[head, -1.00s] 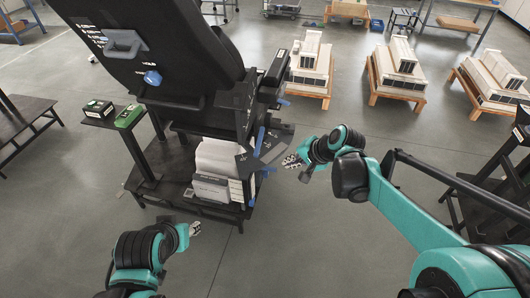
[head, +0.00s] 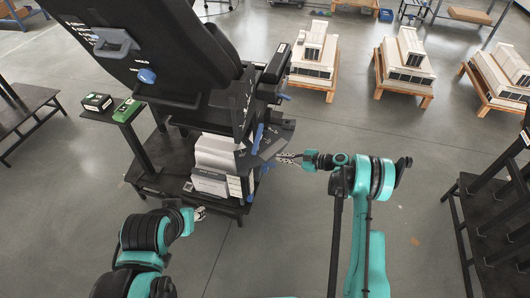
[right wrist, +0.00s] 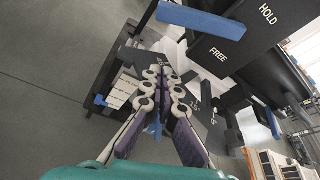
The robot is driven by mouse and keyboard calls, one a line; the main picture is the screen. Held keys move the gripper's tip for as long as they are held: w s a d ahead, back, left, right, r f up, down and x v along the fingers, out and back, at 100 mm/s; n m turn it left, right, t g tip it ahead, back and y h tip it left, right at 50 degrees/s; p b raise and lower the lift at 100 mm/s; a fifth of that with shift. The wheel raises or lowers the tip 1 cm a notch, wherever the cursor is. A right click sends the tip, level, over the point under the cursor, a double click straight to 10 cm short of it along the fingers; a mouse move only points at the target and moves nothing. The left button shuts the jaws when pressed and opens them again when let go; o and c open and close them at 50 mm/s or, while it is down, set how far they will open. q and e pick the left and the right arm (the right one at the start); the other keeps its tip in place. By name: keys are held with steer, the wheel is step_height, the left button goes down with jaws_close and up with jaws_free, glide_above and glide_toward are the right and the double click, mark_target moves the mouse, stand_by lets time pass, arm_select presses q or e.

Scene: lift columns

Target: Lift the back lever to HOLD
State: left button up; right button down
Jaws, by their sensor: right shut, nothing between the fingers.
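A large black seat-like unit (head: 190,60) stands on a low dark stand. A blue lever (head: 258,137) sticks up on its right side; other blue handles are near it. In the right wrist view, a blue lever bar (right wrist: 201,20) lies beside a black panel (right wrist: 240,48) marked HOLD and FREE, closer to FREE. My right gripper (head: 280,157) is shut and empty, just right of the unit's side. In the wrist view its fingertips (right wrist: 166,76) are below the blue bar, apart from it in the picture. My left gripper (head: 201,213) is low in front of the stand; its jaws are too small to judge.
A side shelf (head: 118,115) with two green-topped boxes stands left of the unit. Pallets with white blocks (head: 405,62) stand at the back right. A dark rack (head: 490,220) is at the right edge. Open floor lies between the unit and the rack.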

mark_target(256, 151)
steer(key=b+x, duration=0.4)
steer(key=x, duration=0.6)
steer(key=r, duration=0.2)
steer(key=s+r, duration=0.1)
steer(key=r, duration=0.1)
steer(key=shift+s+a, duration=0.2)
steer(key=shift+s, duration=0.05)
steer(key=shift+s+a+r+m+g, duration=0.1)
steer(key=shift+s+r+m+g, duration=0.2)
steer(key=shift+r+m, duration=0.3)
steer(key=shift+s+a+r+m+g, duration=0.1)
steer(key=shift+s+r+m+g, duration=0.2)
steer(key=shift+r+m, duration=0.3)
steer(key=shift+m+g+y, duration=0.3)
steer(key=shift+m+g, duration=0.1)
steer(key=shift+m, duration=0.4)
step_height(256, 151, up, 5)
steer(key=shift+s+f+p, duration=0.1)
steer(key=shift+s+p, duration=0.05)
steer(key=shift+p, duration=0.5)
